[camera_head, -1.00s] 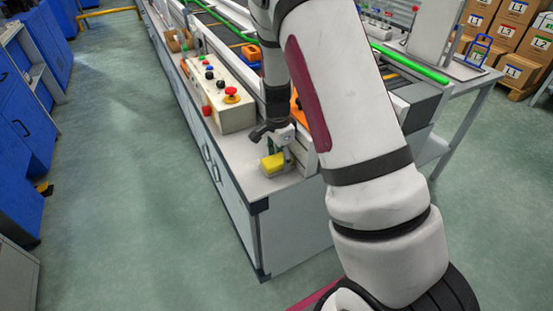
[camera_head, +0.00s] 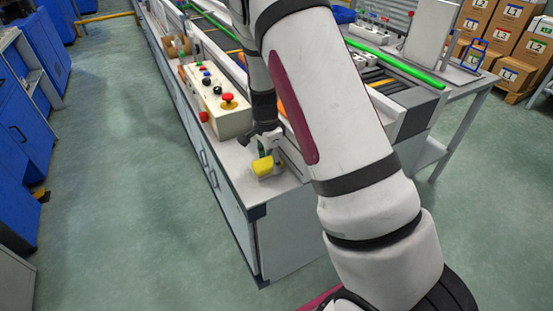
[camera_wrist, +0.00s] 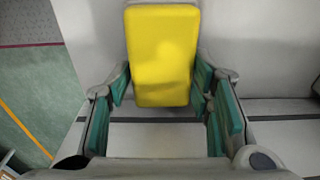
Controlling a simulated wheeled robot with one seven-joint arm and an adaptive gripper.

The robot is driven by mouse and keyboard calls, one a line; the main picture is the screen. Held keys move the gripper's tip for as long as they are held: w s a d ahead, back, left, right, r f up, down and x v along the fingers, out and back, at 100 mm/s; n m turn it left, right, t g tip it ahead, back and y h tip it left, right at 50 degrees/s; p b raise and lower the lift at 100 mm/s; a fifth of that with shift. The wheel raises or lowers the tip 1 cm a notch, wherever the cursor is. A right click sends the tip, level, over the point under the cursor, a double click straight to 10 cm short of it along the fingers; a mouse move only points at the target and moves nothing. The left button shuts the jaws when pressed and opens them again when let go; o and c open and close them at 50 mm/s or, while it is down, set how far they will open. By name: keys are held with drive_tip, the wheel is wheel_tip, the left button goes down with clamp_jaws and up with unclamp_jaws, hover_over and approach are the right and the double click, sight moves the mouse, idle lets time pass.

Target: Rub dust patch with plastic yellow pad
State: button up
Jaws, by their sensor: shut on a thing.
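The yellow pad (camera_head: 263,167) is at the near end of the white bench top, low over or on the surface; I cannot tell if it touches. My gripper (camera_head: 267,151) is above and behind it, pointing down. In the wrist view the pad (camera_wrist: 162,55) is a bright yellow block between the green-lined fingers of my gripper (camera_wrist: 160,84), which is shut on it.
A control box (camera_head: 215,100) with a red button stands on the bench just behind the pad. A conveyor with green rails (camera_head: 395,62) runs along the right. The bench's front corner (camera_head: 257,212) is close.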

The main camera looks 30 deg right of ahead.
sight(256, 167)
drive_tip(key=shift+s+a+p, duration=0.15)
drive_tip(key=shift+a+p, duration=0.15)
drive_tip(key=shift+a, duration=1.75)
drive_tip(key=shift+a+f, duration=0.1)
drive_tip(key=shift+a, duration=0.4)
drive_tip(key=shift+c, duration=0.9)
drive_tip(key=shift+a+p, duration=0.5)
drive_tip(key=shift+a, duration=1.3)
drive_tip(key=shift+w+b, duration=0.35)
drive_tip(key=shift+w, duration=0.6)
